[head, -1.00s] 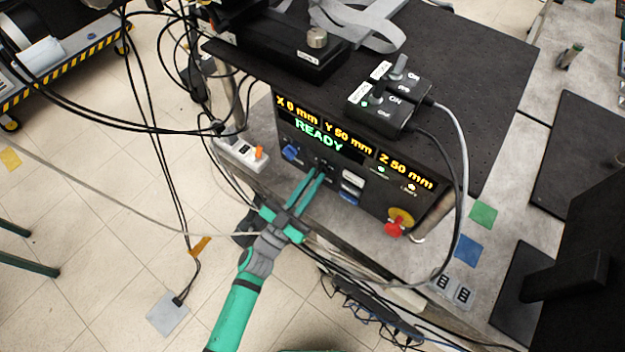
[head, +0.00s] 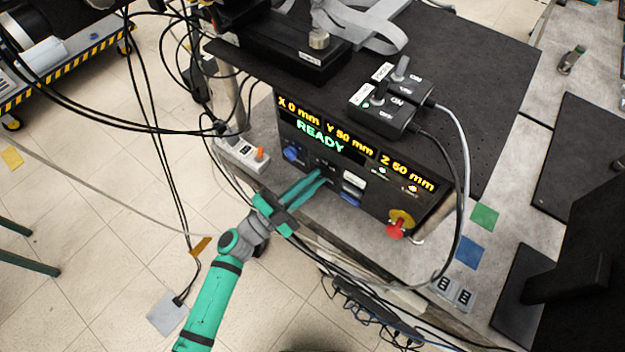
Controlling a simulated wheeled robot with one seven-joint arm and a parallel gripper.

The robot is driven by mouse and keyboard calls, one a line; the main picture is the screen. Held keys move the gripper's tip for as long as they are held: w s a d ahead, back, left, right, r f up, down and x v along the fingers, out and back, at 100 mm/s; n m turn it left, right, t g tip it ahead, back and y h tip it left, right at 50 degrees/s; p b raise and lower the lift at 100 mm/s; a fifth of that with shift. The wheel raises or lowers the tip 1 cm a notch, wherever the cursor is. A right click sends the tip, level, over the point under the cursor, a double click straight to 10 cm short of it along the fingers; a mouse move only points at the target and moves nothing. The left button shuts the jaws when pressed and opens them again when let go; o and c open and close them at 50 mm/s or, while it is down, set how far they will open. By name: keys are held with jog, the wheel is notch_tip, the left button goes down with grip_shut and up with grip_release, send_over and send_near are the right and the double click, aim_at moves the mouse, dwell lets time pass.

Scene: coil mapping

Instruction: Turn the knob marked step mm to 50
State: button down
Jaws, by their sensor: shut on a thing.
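A black control box (head: 372,197) faces me under the dark platform, with a lit display (head: 320,137) that shows X, Y and Z values in mm and READY. My green gripper (head: 322,176) reaches in from the lower left. Its fingers are shut on a small dark knob on the box front, right of a blue knob (head: 290,153). The fingertips largely hide this knob, and its pointer and scale cannot be read. The panel labels are too small to tell whether it is the step mm knob.
A white button (head: 353,180), a blue button (head: 349,198) and a red emergency stop (head: 396,229) sit right of my gripper. A power strip (head: 241,153) lies left of the box. Two switch boxes (head: 385,110) stand above. Several cables hang around the arm.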

jog(key=shift+a+m, duration=0.1)
jog(key=shift+m, duration=0.3)
jog(key=shift+f, duration=0.1)
jog(key=c, duration=1.8)
grip_release()
jog(key=shift+v, duration=5.4)
